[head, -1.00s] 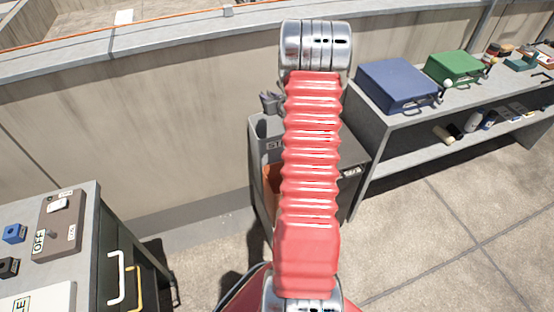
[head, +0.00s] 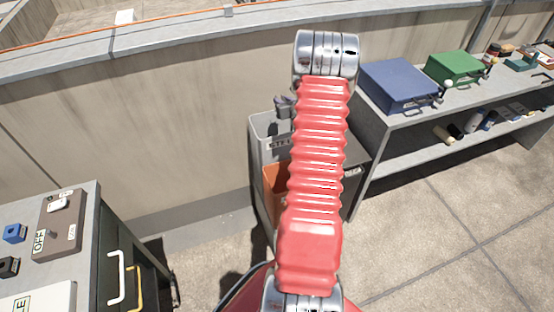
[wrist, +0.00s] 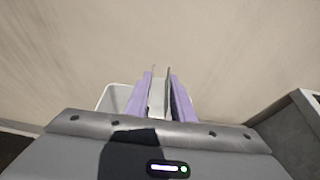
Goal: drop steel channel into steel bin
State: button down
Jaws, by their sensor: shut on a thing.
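The steel channel (wrist: 158,98) is a pale grey U-shaped piece, upright between the two purple fingers of my gripper (wrist: 160,82) in the wrist view. My gripper is shut on it. The steel bin (head: 263,132), light grey with a partly hidden label, stands against the wall in the head view. Its pale rim also shows in the wrist view (wrist: 112,92), behind and left of the fingers. In the head view a small part of my gripper (head: 284,104) shows at the bin's far rim, left of my red arm, which hides the channel.
An orange bin (head: 275,183) stands in front of the steel bin, and a dark bin (head: 356,155) is to the right. A shelf bench with a blue case (head: 398,86) and a green case (head: 455,67) is farther right. A grey cabinet (head: 88,200) stands at left.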

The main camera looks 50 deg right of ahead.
jog(key=shift+f, duration=1.95)
jog(key=c, duration=1.4)
grip_release()
jog(key=shift+c, duration=0.2)
jog(key=shift+s, duration=0.1)
jog(key=v, duration=1.3)
jog(key=shift+s+a+r, duration=0.15)
jog(key=shift+s+a, duration=0.05)
